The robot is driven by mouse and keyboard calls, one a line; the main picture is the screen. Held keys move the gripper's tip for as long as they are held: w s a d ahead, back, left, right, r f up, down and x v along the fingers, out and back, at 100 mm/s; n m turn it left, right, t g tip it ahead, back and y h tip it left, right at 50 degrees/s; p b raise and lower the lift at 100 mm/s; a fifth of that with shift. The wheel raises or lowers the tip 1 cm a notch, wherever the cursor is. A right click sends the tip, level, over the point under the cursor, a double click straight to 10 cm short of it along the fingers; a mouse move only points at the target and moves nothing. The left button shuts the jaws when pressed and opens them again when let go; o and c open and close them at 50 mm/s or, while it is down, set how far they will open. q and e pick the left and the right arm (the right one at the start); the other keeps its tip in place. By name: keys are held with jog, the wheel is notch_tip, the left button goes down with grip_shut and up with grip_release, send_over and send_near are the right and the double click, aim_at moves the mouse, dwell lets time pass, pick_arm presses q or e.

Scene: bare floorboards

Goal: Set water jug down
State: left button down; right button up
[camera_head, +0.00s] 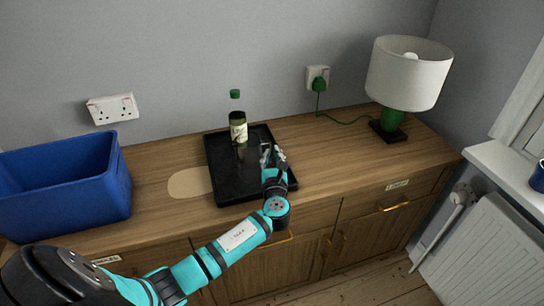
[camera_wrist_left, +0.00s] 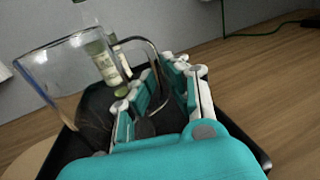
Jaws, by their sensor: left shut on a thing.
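The clear glass water jug (camera_wrist_left: 62,82) shows in the left wrist view, with its curved handle (camera_wrist_left: 156,62) at the fingers. My left gripper (camera_head: 270,157) is shut on the jug's handle, over the right part of the black tray (camera_head: 228,186). In the head view the jug is too transparent to make out clearly. I cannot tell whether its base touches the tray. A bottle with a pale label and green cap (camera_head: 238,131) stands upright on the tray, behind the jug in the wrist view (camera_wrist_left: 103,62). My right gripper is not in view.
A blue crate (camera_head: 66,192) stands on the left of the wooden sideboard (camera_head: 320,155). A pale oval mat (camera_head: 188,183) lies left of the tray. A white-shaded lamp (camera_head: 408,72) with a green cord stands at the right. The top between tray and lamp is clear.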

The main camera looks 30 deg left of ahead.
pick_arm(q)
jog(key=c, duration=1.4)
grip_release()
jog(key=shift+f, duration=0.1)
jog(key=shift+s+d, duration=0.15)
jog(key=shift+s, duration=0.05)
jog(key=v, duration=1.1)
jog(key=shift+s+d+r, duration=0.2)
jog(key=shift+s+r, duration=0.05)
